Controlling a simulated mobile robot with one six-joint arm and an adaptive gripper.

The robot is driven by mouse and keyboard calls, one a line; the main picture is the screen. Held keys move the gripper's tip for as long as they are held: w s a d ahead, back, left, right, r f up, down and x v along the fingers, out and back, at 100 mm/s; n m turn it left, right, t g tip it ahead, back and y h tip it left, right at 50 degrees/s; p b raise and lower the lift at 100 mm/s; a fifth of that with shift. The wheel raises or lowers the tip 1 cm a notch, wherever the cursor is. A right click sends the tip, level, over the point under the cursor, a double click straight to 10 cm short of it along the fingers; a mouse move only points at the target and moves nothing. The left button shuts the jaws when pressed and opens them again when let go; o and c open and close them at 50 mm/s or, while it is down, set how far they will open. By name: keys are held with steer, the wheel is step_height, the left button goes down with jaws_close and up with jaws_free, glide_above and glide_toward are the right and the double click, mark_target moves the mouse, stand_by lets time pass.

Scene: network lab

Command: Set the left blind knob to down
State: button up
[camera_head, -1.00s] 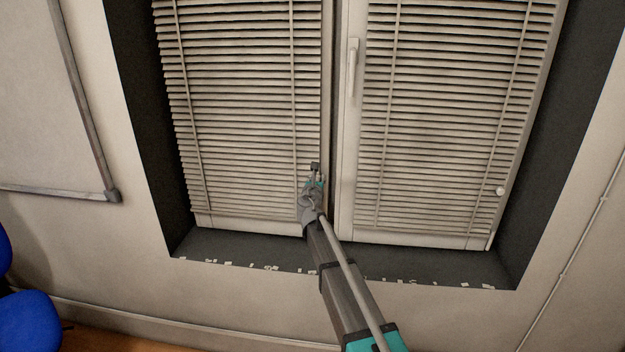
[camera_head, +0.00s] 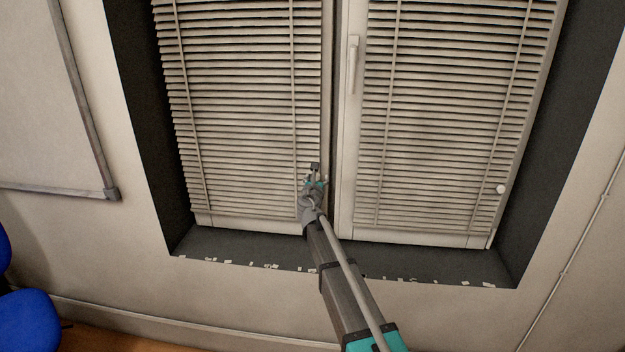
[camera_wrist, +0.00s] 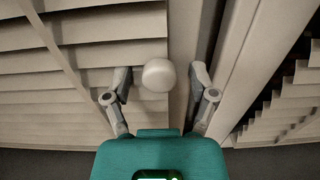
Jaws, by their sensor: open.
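The left blind knob is a round whitish knob (camera_wrist: 158,75) in the wrist view, close to the right edge of the left blind (camera_head: 240,110). My gripper (camera_wrist: 160,82) is open, with one finger on each side of the knob. The left finger is very close to it and the right finger is clearly apart; I cannot tell whether either touches. In the head view my gripper (camera_head: 315,176) is at the lower right of the left blind and hides the knob there.
The right blind (camera_head: 440,120) has its own white knob (camera_head: 500,190) at its lower right. A window handle (camera_head: 352,65) is on the frame between the blinds. Small pale scraps lie on the dark sill (camera_head: 240,250). A blue chair (camera_head: 28,320) stands at lower left.

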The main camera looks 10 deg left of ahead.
steer(key=s, duration=1.2)
steer(key=shift+a, duration=0.2)
